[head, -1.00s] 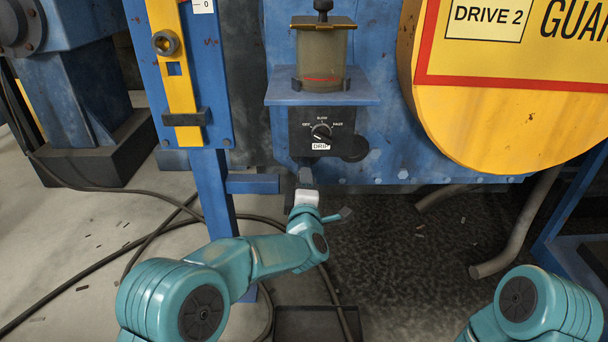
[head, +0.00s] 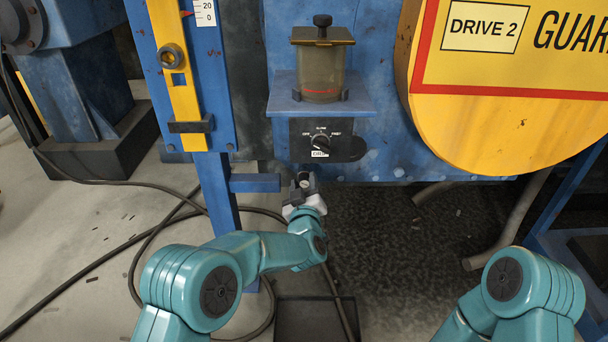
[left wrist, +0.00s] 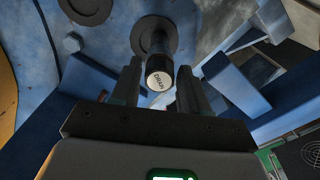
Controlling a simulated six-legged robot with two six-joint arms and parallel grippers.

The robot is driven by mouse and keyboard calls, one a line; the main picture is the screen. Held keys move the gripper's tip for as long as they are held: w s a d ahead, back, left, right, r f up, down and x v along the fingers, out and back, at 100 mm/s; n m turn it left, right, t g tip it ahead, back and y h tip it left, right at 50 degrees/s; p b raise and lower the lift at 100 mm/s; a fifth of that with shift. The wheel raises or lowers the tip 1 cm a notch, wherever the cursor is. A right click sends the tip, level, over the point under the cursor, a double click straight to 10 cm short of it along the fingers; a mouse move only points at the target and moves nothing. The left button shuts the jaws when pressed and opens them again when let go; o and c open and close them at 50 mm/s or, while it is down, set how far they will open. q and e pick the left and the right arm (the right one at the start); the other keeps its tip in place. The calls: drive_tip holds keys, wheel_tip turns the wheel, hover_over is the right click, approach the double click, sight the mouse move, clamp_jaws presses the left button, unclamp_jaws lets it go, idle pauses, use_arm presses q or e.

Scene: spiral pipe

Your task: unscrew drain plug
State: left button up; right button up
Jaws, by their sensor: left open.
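My left gripper (left wrist: 160,88) is open, with one finger on each side of the plug. A gap shows on both sides, so the fingers do not appear closed on it. In the head view my left gripper (head: 304,184) is below the dial panel, with a small pale round spot between its fingers. My right gripper is out of view; only part of my right arm shows.
A blue shelf (head: 320,108) with an oil cup (head: 321,72) and a dial panel (head: 322,141) sit above the gripper. A blue bracket (head: 255,183) is close on its left. A dark tray (head: 305,318) and cables (head: 100,286) lie on the floor. A yellow guard (head: 500,130) is right.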

use_arm(q)
drive_tip(key=m+p, duration=0.1)
drive_tip(key=m, duration=0.3)
drive_tip(key=shift+r+p, duration=0.15)
drive_tip(key=shift+p, duration=0.25)
drive_tip(key=shift+m, duration=0.8)
drive_tip(key=shift+c, duration=0.3)
